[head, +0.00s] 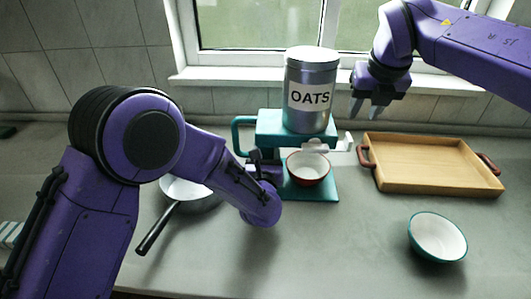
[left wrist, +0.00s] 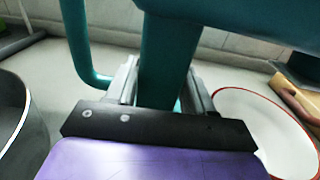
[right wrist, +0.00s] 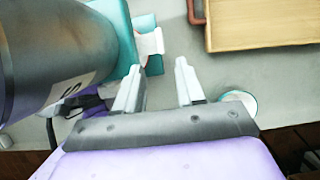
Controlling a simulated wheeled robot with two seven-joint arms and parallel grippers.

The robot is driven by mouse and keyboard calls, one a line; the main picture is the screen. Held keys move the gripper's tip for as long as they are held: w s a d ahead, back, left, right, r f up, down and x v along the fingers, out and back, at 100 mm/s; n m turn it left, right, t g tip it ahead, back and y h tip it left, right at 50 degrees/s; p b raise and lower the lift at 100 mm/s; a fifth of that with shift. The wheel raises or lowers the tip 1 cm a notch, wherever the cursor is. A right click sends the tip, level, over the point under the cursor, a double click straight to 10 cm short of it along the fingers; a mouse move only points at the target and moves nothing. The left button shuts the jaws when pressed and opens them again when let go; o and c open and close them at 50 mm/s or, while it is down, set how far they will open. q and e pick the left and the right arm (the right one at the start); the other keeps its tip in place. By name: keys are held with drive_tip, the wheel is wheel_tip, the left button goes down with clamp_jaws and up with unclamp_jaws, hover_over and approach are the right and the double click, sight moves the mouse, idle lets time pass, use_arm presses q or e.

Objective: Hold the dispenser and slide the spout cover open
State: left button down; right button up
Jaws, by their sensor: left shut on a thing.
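The teal dispenser (head: 268,124) stands on the counter with a metal OATS canister (head: 310,85) on top. A pale spout cover (head: 346,142) with an upright tab sticks out at its right side; it also shows in the right wrist view (right wrist: 150,42). A red-rimmed white bowl (head: 308,170) sits on the base below the spout. My left gripper (left wrist: 162,80) is shut on the dispenser's teal column (left wrist: 166,60); in the head view my arm partly hides this. My right gripper (head: 366,107) is open and empty, above and right of the cover, apart from it.
A wooden tray (head: 432,188) with red-brown handles lies to the right. A teal-and-white bowl (head: 438,238) stands at front right. A pan (head: 190,194) is partly behind my left arm. The window sill (head: 245,76) is behind. The front middle counter is clear.

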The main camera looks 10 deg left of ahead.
sight(350, 136)
drive_tip(key=x, duration=1)
drive_tip(key=shift+w+r, duration=0.1)
clamp_jaws()
drive_tip(key=shift+d, duration=0.15)
drive_tip(key=d, duration=0.4)
drive_tip(key=shift+w, duration=0.35)
drive_tip(key=o, duration=0.9)
unclamp_jaws()
drive_tip(key=shift+c, duration=0.2)
